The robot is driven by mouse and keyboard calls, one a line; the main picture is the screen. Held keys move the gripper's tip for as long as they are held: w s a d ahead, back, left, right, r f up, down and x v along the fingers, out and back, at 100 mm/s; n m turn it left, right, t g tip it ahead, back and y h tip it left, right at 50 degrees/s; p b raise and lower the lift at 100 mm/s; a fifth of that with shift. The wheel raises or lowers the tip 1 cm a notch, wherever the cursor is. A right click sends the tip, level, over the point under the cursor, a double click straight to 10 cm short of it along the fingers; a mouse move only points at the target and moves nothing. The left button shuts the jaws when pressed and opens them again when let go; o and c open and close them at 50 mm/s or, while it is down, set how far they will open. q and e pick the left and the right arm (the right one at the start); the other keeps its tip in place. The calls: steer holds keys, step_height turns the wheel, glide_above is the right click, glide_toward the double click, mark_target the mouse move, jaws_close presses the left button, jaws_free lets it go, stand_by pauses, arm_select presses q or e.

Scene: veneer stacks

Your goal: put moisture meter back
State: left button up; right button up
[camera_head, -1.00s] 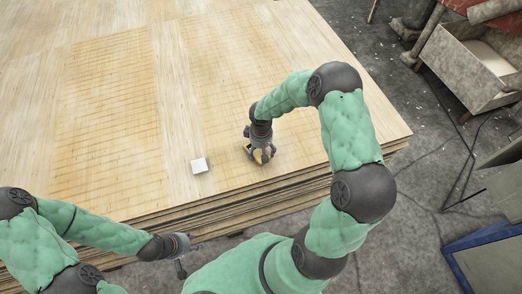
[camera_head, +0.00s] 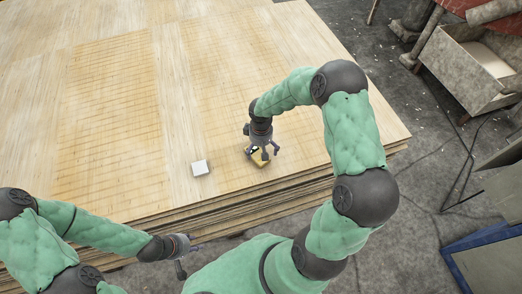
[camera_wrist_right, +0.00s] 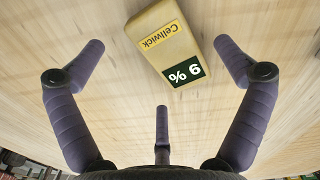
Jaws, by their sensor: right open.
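The moisture meter (camera_head: 260,161) is a small yellow block lying on the veneer stack, near its front edge. In the right wrist view the meter (camera_wrist_right: 160,36) shows a "Cellwick" label and a dark "9 %" display. My right gripper (camera_head: 264,152) is just above the meter, with its fingers spread wide. In the right wrist view the right gripper (camera_wrist_right: 160,65) is open and nothing is held between its fingers. My left gripper (camera_head: 187,256) is at the stack's front edge, away from the meter, its fingers apart and empty.
A small white square block (camera_head: 200,167) lies on the veneer stack (camera_head: 110,110), left of the meter. The rest of the visible top is clear. A grey bin (camera_head: 455,70) and a blue-edged panel (camera_head: 490,260) stand on the floor at the right.

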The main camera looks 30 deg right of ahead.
step_height(320, 180, up, 9)
steer(key=p, duration=0.2)
steer(key=shift+p, duration=0.3)
steer(key=shift+f, duration=0.15)
